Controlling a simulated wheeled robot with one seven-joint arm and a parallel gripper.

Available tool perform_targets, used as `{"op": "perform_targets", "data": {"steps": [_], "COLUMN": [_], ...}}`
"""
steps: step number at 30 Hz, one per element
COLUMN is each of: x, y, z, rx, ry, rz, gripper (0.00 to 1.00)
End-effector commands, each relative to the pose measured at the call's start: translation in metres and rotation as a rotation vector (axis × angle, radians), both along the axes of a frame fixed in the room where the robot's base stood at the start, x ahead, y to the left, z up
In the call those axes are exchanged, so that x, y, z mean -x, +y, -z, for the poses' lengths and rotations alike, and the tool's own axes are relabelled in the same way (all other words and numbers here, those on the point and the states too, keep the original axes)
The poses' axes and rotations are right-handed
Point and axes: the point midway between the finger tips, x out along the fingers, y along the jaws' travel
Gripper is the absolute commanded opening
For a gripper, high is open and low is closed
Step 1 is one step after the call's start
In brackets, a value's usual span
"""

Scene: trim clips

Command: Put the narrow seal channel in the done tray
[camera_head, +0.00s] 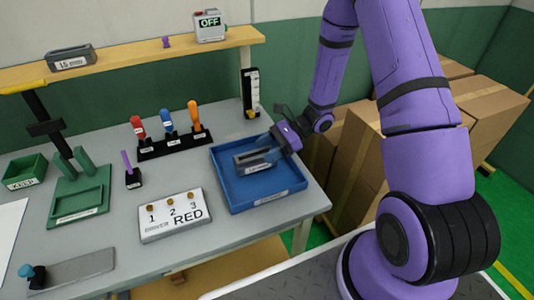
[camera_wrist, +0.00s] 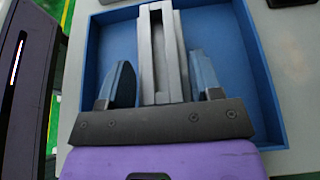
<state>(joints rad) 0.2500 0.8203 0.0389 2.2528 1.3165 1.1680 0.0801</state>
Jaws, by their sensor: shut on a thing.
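A grey seal channel (camera_head: 252,160) is over the floor of the blue tray (camera_head: 283,188), within its walls; it also shows in the wrist view (camera_wrist: 158,45), pointing away from my palm. I cannot tell whether it touches the tray floor. The tray's front label is too small to read. My gripper (camera_head: 266,151) reaches in over the tray's right back side. The fingers and palm hide the channel's near end.
A green fixture (camera_head: 80,195) is farther left. A grey piece labelled 15 mm (camera_head: 71,58) lies on the shelf. Cardboard boxes are at right.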

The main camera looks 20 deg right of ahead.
Motion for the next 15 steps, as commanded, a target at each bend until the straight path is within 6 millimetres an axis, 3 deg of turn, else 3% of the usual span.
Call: {"op": "perform_targets", "data": {"steps": [4, 15], "x": [0.0, 0.0], "y": [0.001, 0.0], "z": [0.017, 0.021], "rx": [0.0, 0.0], "ry": [0.0, 0.0], "rz": [0.0, 0.001], "gripper": [0.32, 0.32]}}
